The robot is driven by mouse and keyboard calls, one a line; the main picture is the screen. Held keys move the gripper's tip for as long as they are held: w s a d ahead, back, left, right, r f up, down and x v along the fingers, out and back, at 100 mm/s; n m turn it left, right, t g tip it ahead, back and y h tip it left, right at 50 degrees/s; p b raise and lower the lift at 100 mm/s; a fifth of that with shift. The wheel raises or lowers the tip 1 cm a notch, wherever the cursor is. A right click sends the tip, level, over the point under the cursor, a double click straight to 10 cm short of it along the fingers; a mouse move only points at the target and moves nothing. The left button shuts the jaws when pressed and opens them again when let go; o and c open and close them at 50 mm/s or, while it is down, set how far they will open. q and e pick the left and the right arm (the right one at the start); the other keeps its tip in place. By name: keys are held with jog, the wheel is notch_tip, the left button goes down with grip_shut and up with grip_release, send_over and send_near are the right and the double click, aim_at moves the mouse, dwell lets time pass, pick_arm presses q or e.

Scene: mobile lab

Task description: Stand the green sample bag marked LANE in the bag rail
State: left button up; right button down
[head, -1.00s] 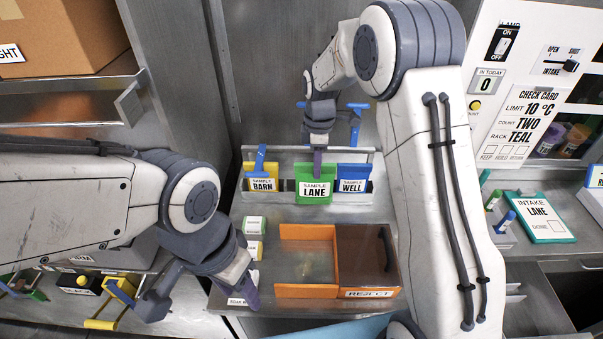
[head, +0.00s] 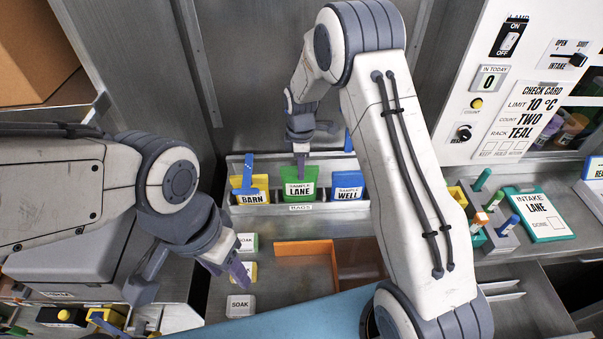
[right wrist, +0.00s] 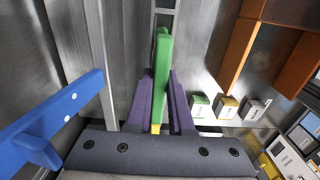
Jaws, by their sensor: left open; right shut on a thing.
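The green LANE bag (head: 299,186) is upright in the bag rail (head: 301,209), between the yellow BARN bag (head: 250,188) and the blue WELL bag (head: 348,186). Its lower edge appears to be behind the rail's front lip; how deep it sits is hidden. My right gripper (head: 300,165) is shut on the bag's top from above. In the right wrist view the green bag (right wrist: 162,75) shows edge-on between the purple fingers. My left gripper (head: 238,275) is open and empty, beside the small blocks left of the orange-walled tray.
The orange-walled tray (head: 305,247) lies in front of the rail, partly covered by my right arm. Small labelled blocks, including SOAK (head: 240,306), stand to its left. An INTAKE LANE card (head: 538,214) and a rack of coloured tubes are at the right.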

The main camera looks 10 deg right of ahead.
aim_at(300, 185)
notch_tip(300, 185, down, 2)
jog(key=shift+f, duration=0.4)
jog(key=shift+f, duration=0.1)
jog(key=c, duration=0.8)
grip_release()
jog(key=shift+s, duration=0.1)
